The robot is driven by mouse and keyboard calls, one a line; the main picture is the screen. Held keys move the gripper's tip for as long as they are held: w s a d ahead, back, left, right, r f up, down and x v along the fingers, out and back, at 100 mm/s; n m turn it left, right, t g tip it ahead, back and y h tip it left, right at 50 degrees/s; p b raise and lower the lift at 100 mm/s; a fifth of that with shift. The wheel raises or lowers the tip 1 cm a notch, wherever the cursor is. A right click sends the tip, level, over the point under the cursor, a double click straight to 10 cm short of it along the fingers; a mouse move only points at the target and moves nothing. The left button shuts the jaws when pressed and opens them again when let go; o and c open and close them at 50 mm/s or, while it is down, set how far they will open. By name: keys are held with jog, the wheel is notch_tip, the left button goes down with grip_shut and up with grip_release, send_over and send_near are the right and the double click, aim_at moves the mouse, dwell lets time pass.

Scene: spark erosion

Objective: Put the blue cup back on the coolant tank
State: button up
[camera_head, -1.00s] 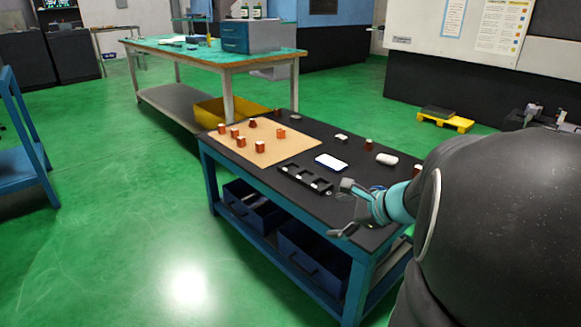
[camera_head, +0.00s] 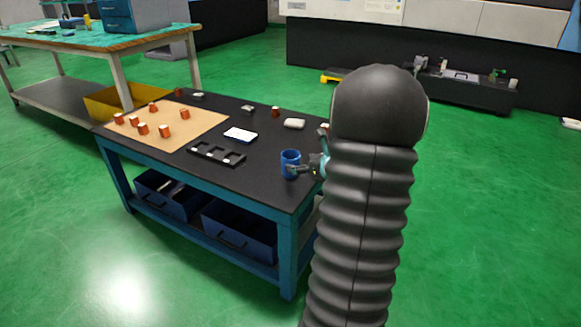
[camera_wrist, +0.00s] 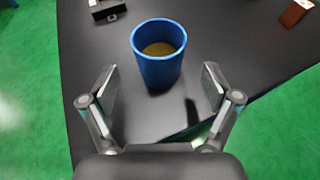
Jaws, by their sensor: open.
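The blue cup (camera_head: 290,162) stands upright near the right front corner of the black-topped table. In the wrist view the blue cup (camera_wrist: 158,55) shows its open top, with something brownish inside. My gripper (camera_wrist: 158,82) is open, its two fingers apart on either side of the near edge of the cup, with the cup just ahead of the gap. In the head view my gripper (camera_head: 305,168) is at the cup's right side, partly hidden behind my arm. I cannot make out a coolant tank for certain in these frames.
The black table (camera_head: 262,178) also holds a black slotted holder (camera_head: 217,153), a white-topped box (camera_head: 240,135), a white rounded item (camera_head: 294,123) and a tan board (camera_head: 190,135) with several copper blocks. Dark machinery (camera_head: 460,92) stands low at the back right. Green floor is free around the table.

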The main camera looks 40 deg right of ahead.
aim_at(296, 163)
jog(key=shift+x, duration=3)
jog(key=shift+s+f, duration=0.1)
jog(key=shift+f, duration=0.1)
jog(key=c, duration=1.4)
jog(key=shift+d+r+p, duration=0.15)
jog(key=shift+r+p, duration=0.2)
jog(key=shift+r, duration=2)
jog(key=shift+c, duration=0.2)
jog(key=w+d+r+p, duration=0.1)
jog(key=d+r, duration=0.5)
jog(key=d, duration=0.5)
jog(key=shift+w+r+p, duration=0.15)
jog(key=shift+w+p, duration=0.1)
jog(key=shift+p, duration=0.1)
